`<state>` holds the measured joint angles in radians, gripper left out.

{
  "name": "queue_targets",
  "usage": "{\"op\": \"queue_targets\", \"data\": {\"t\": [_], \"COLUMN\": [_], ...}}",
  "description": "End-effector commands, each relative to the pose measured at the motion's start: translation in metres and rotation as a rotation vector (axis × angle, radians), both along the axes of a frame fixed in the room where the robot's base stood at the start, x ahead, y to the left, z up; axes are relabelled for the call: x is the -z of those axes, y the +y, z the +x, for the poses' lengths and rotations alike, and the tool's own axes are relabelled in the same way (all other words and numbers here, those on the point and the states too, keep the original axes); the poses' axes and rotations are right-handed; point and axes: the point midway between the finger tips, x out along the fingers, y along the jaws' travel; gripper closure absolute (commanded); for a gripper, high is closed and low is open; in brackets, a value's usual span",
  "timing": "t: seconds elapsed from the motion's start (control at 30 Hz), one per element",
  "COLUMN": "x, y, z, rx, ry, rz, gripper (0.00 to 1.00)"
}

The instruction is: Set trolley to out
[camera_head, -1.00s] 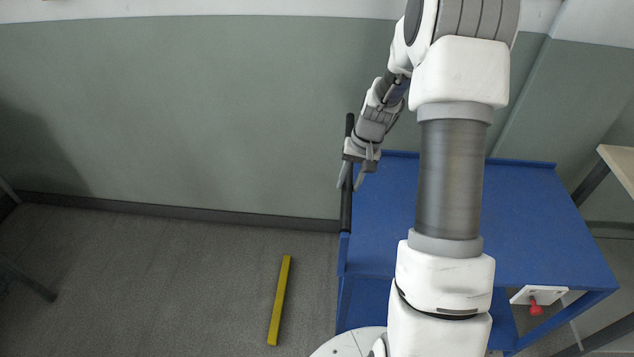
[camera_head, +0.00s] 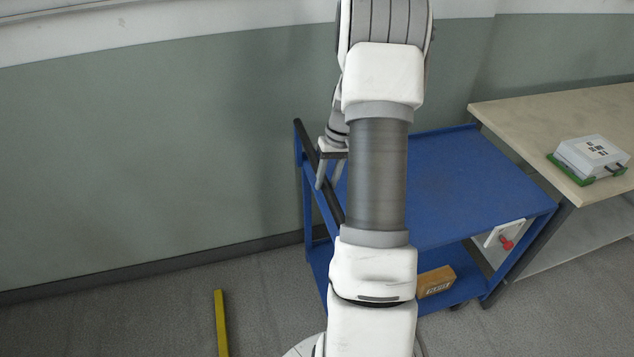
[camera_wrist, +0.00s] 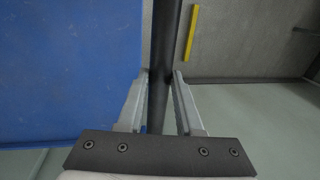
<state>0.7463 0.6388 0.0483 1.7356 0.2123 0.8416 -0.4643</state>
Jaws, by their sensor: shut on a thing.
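The blue trolley (camera_head: 450,175) stands right of centre in the head view, with an upper deck and a lower shelf. Its black handle bar (camera_head: 305,145) runs along the left end. My gripper (camera_head: 328,185) is at this bar, partly hidden behind my own arm. In the wrist view, the black bar (camera_wrist: 160,65) passes between the two fingers of my gripper (camera_wrist: 161,90), which are shut on it. The blue deck (camera_wrist: 70,60) fills the left of that view. The upper deck looks empty where my arm does not cover it.
A brown box (camera_head: 436,281) lies on the lower shelf. A red knob on a white plate (camera_head: 506,242) is at the trolley's right end. A table (camera_head: 510,115) with a white and green device (camera_head: 592,157) stands at right. A yellow floor strip (camera_head: 221,325) lies at left on clear floor.

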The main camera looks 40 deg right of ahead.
Motion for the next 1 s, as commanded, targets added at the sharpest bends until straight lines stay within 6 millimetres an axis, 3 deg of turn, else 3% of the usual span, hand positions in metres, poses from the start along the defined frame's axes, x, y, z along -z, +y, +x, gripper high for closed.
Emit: {"op": "queue_targets", "data": {"t": [0.37,0.4,0.57,0.87,1.0], "x": [-0.001,-0.001,-0.001,-0.002,-0.014], "y": [-0.002,-0.002,-0.002,-0.002,-0.005], "z": [0.0,0.0,0.0,0.0,-0.001], "rx": [-0.002,-0.002,-0.002,-0.001,0.0], "ry": [-0.002,-0.002,-0.002,-0.001,-0.003], "rz": [-0.001,-0.001,-0.001,0.0,-0.002], "gripper": [1.0,0.62,0.36,0.36,0.36]}}
